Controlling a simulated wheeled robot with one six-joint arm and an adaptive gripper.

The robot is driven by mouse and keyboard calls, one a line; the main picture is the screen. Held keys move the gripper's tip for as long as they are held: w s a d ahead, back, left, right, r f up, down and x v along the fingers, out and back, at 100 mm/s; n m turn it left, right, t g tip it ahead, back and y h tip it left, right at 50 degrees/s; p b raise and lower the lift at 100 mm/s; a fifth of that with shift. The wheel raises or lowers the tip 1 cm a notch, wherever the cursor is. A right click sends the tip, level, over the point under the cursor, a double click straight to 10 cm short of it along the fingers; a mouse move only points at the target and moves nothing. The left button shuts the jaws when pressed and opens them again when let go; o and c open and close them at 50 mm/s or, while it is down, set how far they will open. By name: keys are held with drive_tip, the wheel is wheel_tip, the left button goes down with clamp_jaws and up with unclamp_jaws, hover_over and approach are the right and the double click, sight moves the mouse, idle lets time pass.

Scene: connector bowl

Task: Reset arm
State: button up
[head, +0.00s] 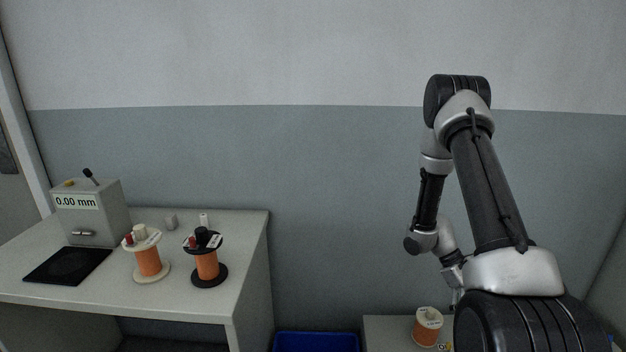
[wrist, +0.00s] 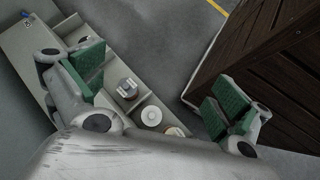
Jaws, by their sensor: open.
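My gripper (wrist: 155,88) is open and empty in the wrist view, with its two green-padded fingers far apart. In the head view my arm stands raised at the right and bends down. The gripper end there is mostly hidden behind my own arm, above the low surface (head: 380,328) at the lower right. In the wrist view a pale surface with box-like compartments lies below the fingers. A small grey-and-white piece (wrist: 127,89), a white round piece (wrist: 151,115) and part of an orange-tan piece (wrist: 175,131) show between the fingers, apart from them.
A spool of orange wire (head: 427,328) stands on the low surface. The left bench (head: 185,297) holds two more spools (head: 148,262) (head: 207,265), a black mat (head: 68,265) and a gauge box (head: 92,212) reading 0.00 mm. A blue bin (head: 315,342) sits between. A dark slatted crate (wrist: 270,60) is at right.

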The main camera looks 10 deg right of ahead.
drive_tip(key=s+a+r+m+t+y, duration=0.1)
drive_tip(key=s+a+r+t, duration=0.2)
drive_tip(key=r, duration=0.9)
drive_tip(key=s+a+r+m+t+y, duration=0.1)
drive_tip(key=a+r+t, duration=0.4)
drive_tip(key=a+r, duration=0.5)
drive_tip(key=s+a+r+m+t+y, duration=0.1)
drive_tip(key=s+a+r+t, duration=0.3)
drive_tip(key=r, duration=1.2)
drive_tip(key=a+y, duration=0.1)
drive_tip(key=a, duration=0.2)
drive_tip(key=shift+s+m+t, duration=0.3)
drive_tip(key=shift+s+m, duration=0.1)
drive_tip(key=shift+a+r, duration=0.1)
